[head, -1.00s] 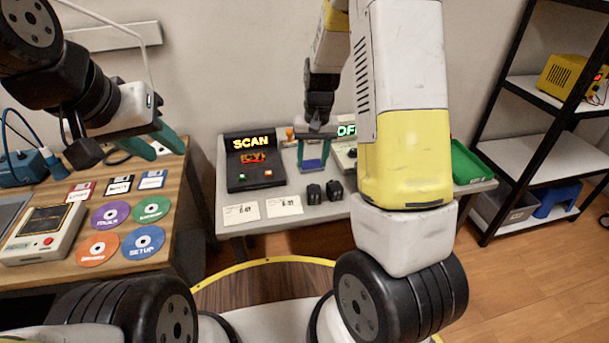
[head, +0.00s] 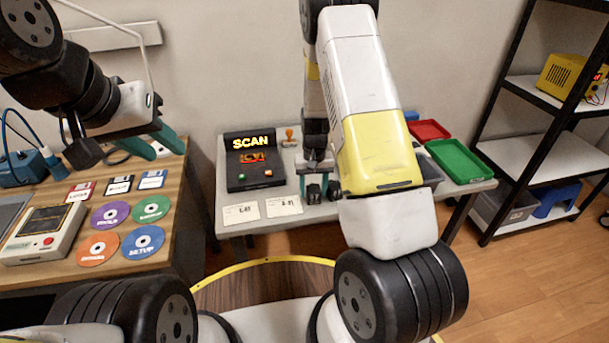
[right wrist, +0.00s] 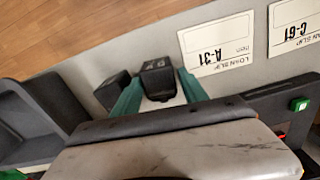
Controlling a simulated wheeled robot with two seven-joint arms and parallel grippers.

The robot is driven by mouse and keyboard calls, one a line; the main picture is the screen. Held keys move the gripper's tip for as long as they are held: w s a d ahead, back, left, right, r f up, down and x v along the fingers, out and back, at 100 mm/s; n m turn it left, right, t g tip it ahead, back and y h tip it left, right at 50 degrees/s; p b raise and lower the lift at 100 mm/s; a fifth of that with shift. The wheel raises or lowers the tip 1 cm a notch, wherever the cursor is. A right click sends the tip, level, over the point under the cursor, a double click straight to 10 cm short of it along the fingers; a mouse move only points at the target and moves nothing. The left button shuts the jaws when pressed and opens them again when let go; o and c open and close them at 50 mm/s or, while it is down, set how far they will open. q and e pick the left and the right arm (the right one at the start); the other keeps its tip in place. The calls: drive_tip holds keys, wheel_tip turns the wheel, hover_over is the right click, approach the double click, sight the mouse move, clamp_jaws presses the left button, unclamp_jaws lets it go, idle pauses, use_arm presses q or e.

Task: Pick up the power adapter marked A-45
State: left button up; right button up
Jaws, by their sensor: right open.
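Two small black power adapters stand side by side on the grey table: the left one (head: 314,193) and the right one (head: 334,190). My right gripper (head: 316,178) is low at the left adapter. In the right wrist view its open teal fingers (right wrist: 160,90) stand on either side of one black adapter (right wrist: 158,78), which has a small unreadable mark. The other adapter (right wrist: 112,91) is just outside the finger on the left. I cannot read A-45 on either. My left gripper (head: 165,148) is open and empty over the wooden desk.
Two loan slips (head: 241,213) (head: 285,206) lie left of the adapters; one reads A-31 in the right wrist view (right wrist: 217,43). A black SCAN unit (head: 254,162) stands behind them. Green (head: 460,161) and red (head: 429,131) trays are right. Disks cover the desk (head: 170,255).

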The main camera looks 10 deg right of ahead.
drive_tip(key=shift+c, duration=0.4)
clamp_jaws()
drive_tip(key=shift+r, duration=0.2)
